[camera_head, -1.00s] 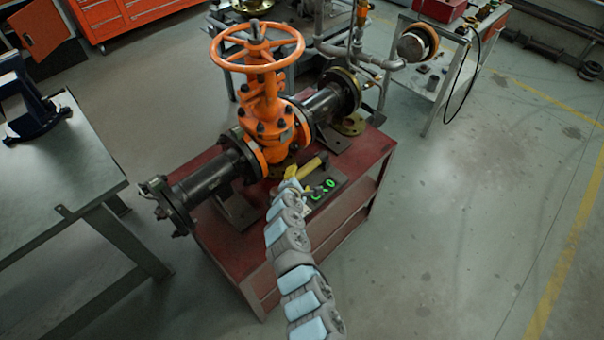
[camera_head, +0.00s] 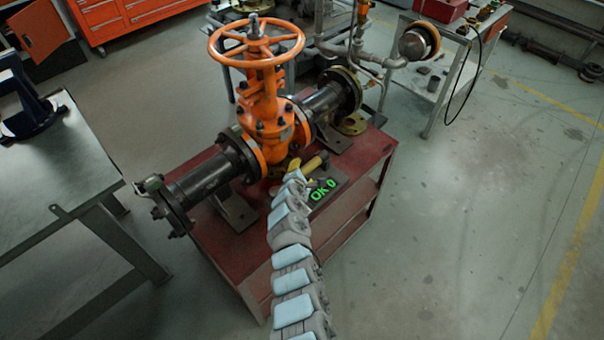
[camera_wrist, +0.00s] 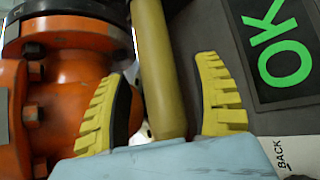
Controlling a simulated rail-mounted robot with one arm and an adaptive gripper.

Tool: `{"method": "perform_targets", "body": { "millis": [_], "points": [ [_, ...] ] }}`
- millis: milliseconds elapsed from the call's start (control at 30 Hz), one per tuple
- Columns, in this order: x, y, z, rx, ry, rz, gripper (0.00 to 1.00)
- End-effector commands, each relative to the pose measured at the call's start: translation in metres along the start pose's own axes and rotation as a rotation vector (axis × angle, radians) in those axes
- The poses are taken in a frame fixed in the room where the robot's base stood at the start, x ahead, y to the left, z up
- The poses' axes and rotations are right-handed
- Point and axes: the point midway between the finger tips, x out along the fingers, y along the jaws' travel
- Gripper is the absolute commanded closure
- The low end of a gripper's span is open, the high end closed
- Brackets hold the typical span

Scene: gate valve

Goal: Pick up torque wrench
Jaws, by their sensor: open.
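The torque wrench shows as a yellow bar (camera_wrist: 158,65) in the wrist view, running from the top edge down between the fingers. In the head view its yellow handle (camera_head: 316,162) lies on the red bench near the valve. My gripper (camera_wrist: 161,75) is open, with one yellow ridged finger on each side of the bar. I cannot tell whether either finger touches it. In the head view my gripper (camera_head: 294,166) is at the wrench, and my arm hides part of it. The wrench's other end is hidden.
The orange gate valve (camera_head: 265,115) stands close beside the wrench, its flange near the left finger. A dark panel with green "OK" (camera_wrist: 275,45) is close on the right. The red bench (camera_head: 240,245) carries everything; a grey table (camera_head: 60,180) stands left.

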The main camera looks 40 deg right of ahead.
Motion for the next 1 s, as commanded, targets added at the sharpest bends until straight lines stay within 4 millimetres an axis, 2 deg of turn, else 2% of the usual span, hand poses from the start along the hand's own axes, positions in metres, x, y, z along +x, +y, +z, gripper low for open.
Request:
{"method": "perform_targets", "body": {
  "millis": [67, 100, 300, 333, 800, 1000],
  "points": [
    [0.0, 0.0, 0.0, 0.0, 0.0, 0.0, 0.35],
    [0.0, 0.0, 0.0, 0.0, 0.0, -0.001, 0.38],
    [0.0, 0.0, 0.0, 0.0, 0.0, -0.001, 0.96],
    [0.0, 0.0, 0.0, 0.0, 0.0, -0.001, 1.0],
    [-0.001, 0.001, 0.001, 0.0, 0.0, -0.001, 1.0],
    [-0.01, 0.013, 0.01, 0.0, -0.002, 0.0, 1.0]
  ]
}}
